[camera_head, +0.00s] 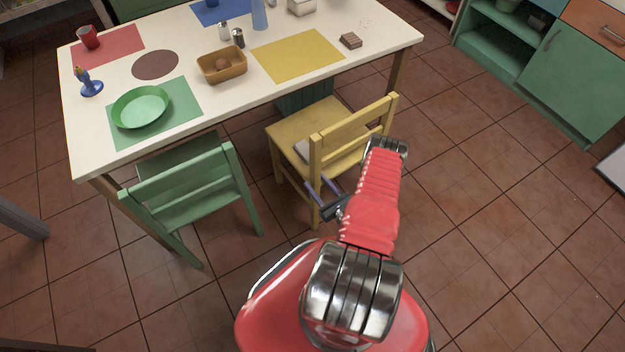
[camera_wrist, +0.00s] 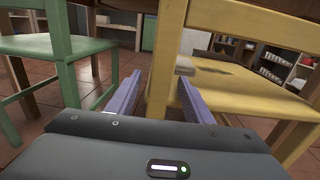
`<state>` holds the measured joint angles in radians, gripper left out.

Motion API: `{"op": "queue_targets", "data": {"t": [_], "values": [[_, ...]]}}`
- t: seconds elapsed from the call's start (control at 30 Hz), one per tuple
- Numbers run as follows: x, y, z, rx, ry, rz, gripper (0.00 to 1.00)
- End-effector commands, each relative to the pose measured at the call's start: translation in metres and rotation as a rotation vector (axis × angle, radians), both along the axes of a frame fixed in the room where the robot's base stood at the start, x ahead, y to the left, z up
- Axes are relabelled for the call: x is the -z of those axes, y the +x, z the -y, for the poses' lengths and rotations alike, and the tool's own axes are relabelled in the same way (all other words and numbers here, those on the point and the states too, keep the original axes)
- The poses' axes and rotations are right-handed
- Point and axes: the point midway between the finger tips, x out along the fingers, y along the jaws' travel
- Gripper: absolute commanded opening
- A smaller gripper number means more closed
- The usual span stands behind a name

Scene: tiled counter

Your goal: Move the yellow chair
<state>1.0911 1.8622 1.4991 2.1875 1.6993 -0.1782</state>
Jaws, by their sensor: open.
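The yellow chair (camera_head: 310,133) stands upright on the floor, partly tucked under the front side of the white table, its backrest toward me. In the wrist view its backrest and seat (camera_wrist: 240,85) fill the upper right. My gripper (camera_head: 326,196) is low beside the left rear of the chair. In the wrist view the two purple fingers of my gripper (camera_wrist: 160,98) are open, with the chair's left back post (camera_wrist: 163,65) standing between them. I cannot tell whether either finger touches the post. My red arm hides part of the chair's right side in the head view.
The green chair (camera_head: 190,190) stands to the left, also in the wrist view (camera_wrist: 55,60). The white table (camera_head: 185,65) holds mats, a green plate, a basket and a red cup. Green cabinets (camera_head: 575,85) stand at upper right. Tiled floor (camera_head: 490,200) on the right is clear.

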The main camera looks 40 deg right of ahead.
Motion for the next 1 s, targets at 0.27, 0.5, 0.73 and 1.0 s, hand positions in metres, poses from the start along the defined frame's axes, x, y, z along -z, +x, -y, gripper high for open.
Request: {"op": "queue_targets", "data": {"t": [0.27,0.5,0.73,1.0], "values": [[0.0,0.026,0.003,-0.002,-0.001,0.0,0.47],[0.0,0.03,0.004,-0.001,-0.001,0.0,0.47],[0.0,0.029,0.004,-0.001,-0.001,0.0,0.39],[0.0,0.029,0.004,-0.001,0.0,0.0,0.2]]}}
